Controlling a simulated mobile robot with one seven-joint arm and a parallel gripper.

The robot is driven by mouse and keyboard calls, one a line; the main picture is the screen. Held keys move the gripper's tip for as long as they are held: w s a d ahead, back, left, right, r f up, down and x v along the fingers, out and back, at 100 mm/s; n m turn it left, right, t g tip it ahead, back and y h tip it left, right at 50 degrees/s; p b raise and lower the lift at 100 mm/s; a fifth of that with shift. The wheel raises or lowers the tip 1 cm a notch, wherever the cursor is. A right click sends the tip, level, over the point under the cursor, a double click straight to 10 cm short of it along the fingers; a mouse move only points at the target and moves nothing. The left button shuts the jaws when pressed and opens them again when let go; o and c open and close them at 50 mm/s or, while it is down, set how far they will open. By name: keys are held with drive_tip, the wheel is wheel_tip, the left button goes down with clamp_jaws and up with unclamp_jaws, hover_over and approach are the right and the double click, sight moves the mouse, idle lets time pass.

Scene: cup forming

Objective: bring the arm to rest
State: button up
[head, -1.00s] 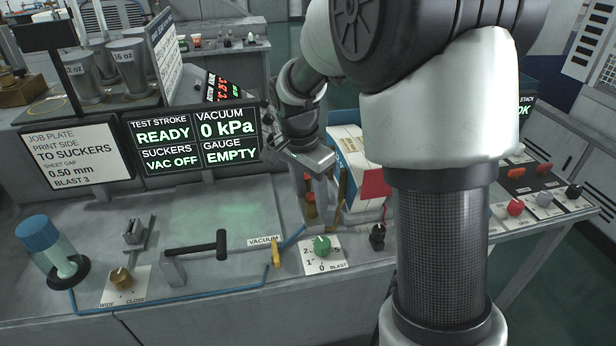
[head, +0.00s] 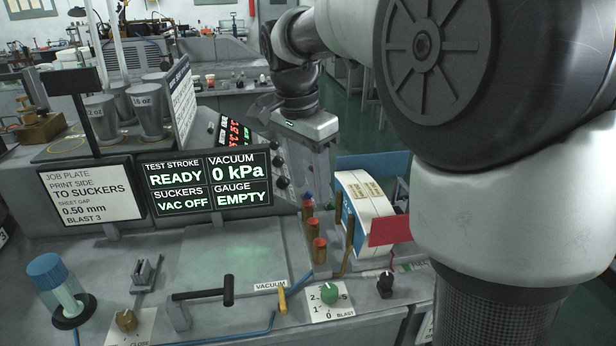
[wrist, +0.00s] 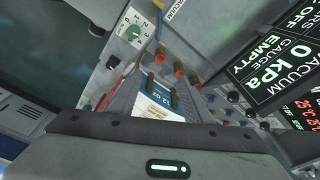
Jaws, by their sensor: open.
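My gripper (head: 320,192) hangs pointing down in the head view, raised above the bench behind the knobs and to the left of the carton stack. It is open and holds nothing that I can see. The fingertips are small and partly lost against the grey background. In the wrist view my gripper's body fills the bottom edge. The blue and white carton stack marked 12 oz (wrist: 158,98) shows beyond it there, and the same stack stands in the head view (head: 362,212). My upper arm covers much of the right side of the head view.
Several orange-capped posts (head: 313,228) stand below my gripper. A green blast knob (head: 329,293), a black lever handle (head: 228,290) and a yellow vacuum lever (head: 282,300) are along the front. The status screen (head: 208,184) reads READY, 0 kPa, VAC OFF, EMPTY. A red panel (head: 390,231) sits beside the cartons.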

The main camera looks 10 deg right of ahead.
drive_tip(key=s+d+r+n+t+p, duration=0.1)
drive_tip(key=s+n+t+p, duration=0.1)
drive_tip(key=s+n, duration=0.4)
drive_tip(key=s+d+r+n+t+y+p, duration=0.1)
drive_tip(key=s+n, duration=0.5)
drive_tip(key=s, duration=0.8)
drive_tip(key=shift+s+d+r+t+y+p, duration=0.2)
drive_tip(key=shift+d+r+t+y+p, duration=0.15)
drive_tip(key=shift+r+t+p, duration=0.7)
drive_tip(key=shift+f+g, duration=0.25)
drive_tip(key=shift+f, duration=0.05)
